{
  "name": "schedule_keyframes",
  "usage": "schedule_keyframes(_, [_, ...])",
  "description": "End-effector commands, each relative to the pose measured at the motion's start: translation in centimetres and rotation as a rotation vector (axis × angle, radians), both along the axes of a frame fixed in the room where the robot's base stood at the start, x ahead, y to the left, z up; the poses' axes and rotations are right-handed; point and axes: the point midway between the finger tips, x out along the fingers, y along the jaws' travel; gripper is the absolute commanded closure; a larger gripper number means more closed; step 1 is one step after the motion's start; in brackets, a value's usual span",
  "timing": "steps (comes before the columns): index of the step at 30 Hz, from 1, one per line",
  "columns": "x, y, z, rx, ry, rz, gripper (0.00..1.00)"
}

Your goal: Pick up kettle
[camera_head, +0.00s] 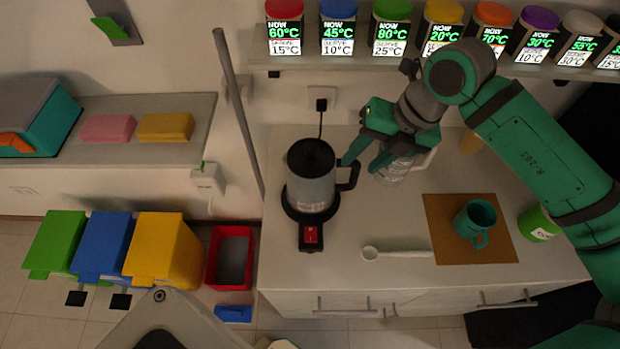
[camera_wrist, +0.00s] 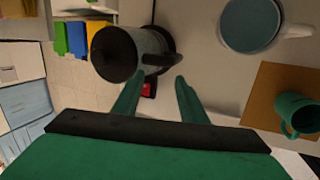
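The kettle (camera_head: 314,192) is silver-grey with a black lid and a black handle. It stands upright on a round black base with a red switch (camera_head: 311,235), on the counter. In the wrist view the kettle (camera_wrist: 117,60) is at the upper left, its handle (camera_wrist: 165,60) towards the middle. My gripper (camera_head: 358,165) is open and empty, just right of the kettle handle in the head view. In the wrist view its fingertips (camera_wrist: 160,76) lie on either side of the handle's lower part; whether they touch it cannot be told.
A teal mug (camera_head: 476,220) stands on a brown mat (camera_head: 440,240). A white spoon (camera_head: 395,252) lies in front. A cord runs behind the kettle to the wall outlet (camera_head: 322,104).

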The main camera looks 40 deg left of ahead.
Motion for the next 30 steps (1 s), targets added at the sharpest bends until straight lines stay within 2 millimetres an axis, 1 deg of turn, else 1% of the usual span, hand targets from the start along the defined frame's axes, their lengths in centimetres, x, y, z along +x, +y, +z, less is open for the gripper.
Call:
schedule_keyframes(1, [0.0, 0.2, -0.3, -0.061, -0.041, 0.017, 0.61])
schedule_keyframes(3, [0.3, 0.1, -0.6, -0.128, -0.089, 0.021, 0.61])
schedule_keyframes(9, [0.9, 0.3, -0.9, -0.243, -0.192, 0.035, 0.61])
schedule_keyframes(12, [1.1, 0.4, -1.1, -0.265, -0.215, 0.039, 0.61])
schedule_keyframes(14, [1.1, 0.4, -1.5, -0.270, -0.219, 0.039, 0.61])
schedule_keyframes(22, [1.5, 0.7, -5.3, -0.271, -0.219, 0.039, 0.61])
schedule_keyframes(30, [1.8, 0.9, -7.1, -0.270, -0.219, 0.039, 0.61])
